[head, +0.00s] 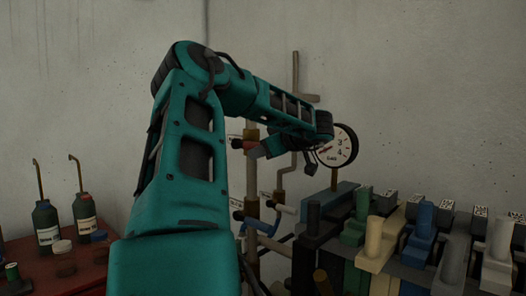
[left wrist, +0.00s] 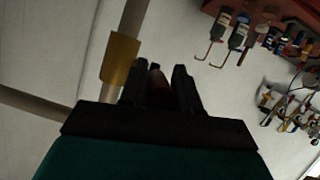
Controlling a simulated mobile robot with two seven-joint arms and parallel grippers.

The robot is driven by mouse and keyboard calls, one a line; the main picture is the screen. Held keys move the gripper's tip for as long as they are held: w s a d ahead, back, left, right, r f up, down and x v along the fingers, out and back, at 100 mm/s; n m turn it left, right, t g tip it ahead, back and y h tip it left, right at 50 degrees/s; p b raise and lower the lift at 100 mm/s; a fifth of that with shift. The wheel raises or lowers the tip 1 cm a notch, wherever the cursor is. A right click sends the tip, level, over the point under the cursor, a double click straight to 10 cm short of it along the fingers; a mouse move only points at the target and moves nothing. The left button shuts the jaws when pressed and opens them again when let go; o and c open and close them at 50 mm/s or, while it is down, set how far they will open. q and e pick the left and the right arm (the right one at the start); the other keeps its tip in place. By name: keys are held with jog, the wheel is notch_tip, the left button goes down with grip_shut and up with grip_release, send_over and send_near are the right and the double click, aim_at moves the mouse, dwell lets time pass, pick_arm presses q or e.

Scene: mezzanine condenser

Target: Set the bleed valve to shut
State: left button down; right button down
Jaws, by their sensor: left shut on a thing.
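My left arm reaches forward and its gripper (head: 272,146) is at the upper valve on the vertical pipe. A red lever (head: 256,151) comes from this valve's brass body (head: 251,134), and the gripper is shut on it. In the left wrist view the dark fingers (left wrist: 162,86) stand on both sides of a dark reddish piece (left wrist: 159,94), with the brass body (left wrist: 121,58) beside them. The small labels by the valves are too small to read, so I cannot tell which one is the bleed valve. My right gripper is not in view.
A round gauge (head: 338,146) stands right of the gripper. A bank of coloured levers (head: 385,240) fills the lower right. Dark bottles (head: 46,222) stand on a red surface (head: 75,276) at left.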

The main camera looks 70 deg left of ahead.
pick_arm(q)
jog(key=shift+f, duration=0.25)
jog(key=c, duration=0.9)
grip_release()
jog(key=shift+r, duration=0.1)
jog(key=v, duration=1.3)
jog(key=shift+s, duration=0.1)
